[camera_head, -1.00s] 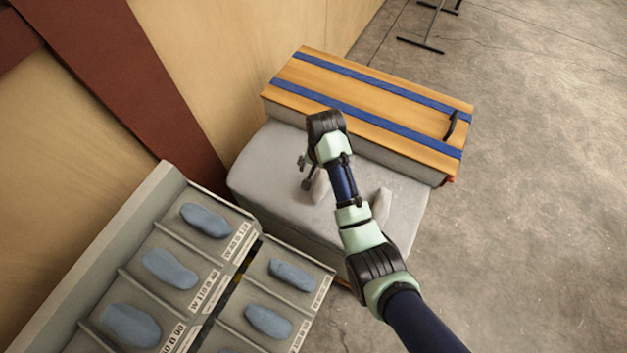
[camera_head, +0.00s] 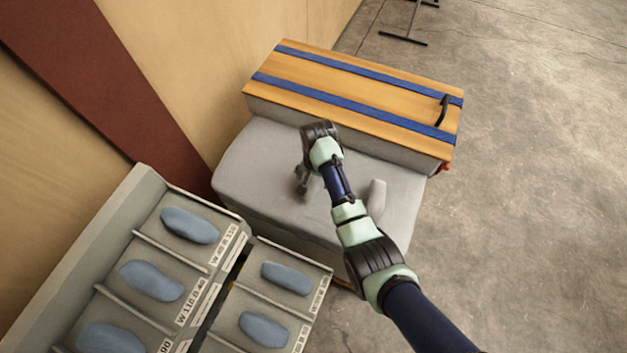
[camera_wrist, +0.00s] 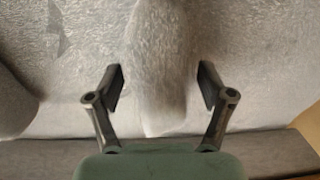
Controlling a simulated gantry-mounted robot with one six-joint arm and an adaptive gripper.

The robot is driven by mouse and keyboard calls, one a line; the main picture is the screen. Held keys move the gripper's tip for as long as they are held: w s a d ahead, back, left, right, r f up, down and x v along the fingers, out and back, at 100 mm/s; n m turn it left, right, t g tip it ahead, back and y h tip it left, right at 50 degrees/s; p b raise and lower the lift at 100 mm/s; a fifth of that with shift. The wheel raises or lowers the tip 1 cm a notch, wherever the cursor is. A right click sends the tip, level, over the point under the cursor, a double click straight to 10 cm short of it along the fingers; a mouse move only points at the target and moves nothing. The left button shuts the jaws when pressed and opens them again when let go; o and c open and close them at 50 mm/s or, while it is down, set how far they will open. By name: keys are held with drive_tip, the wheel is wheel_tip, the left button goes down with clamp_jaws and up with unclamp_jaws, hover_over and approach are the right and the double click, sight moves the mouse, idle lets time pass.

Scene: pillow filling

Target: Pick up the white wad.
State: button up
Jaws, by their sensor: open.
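A white, elongated wad (camera_wrist: 158,60) with a rough surface lies between the two fingers of my gripper (camera_wrist: 161,85) in the wrist view. The fingers are open, one on each side, with narrow gaps showing to the wad. In the head view my gripper (camera_head: 302,182) is low over the grey bench top, and this wad is hidden behind my gripper and arm. A second pale wad (camera_head: 376,196) lies on the bench to the right of my arm. A rounded pale form, likely that wad, shows at the left edge of the wrist view (camera_wrist: 12,105).
The grey bench top (camera_head: 250,170) is clear at left. A wooden box with blue straps (camera_head: 350,90) stands behind it. A grey compartment tray (camera_head: 95,250) with several blue pads is at lower left. A wooden wall is at left; concrete floor is at right.

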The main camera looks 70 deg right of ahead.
drive_tip(key=shift+r, duration=0.1)
drive_tip(key=c, duration=1.3)
wheel_tip(320, 180, up, 20)
drive_tip(key=p, duration=1)
drive_tip(key=shift+r, duration=0.1)
drive_tip(key=shift+c, duration=0.2)
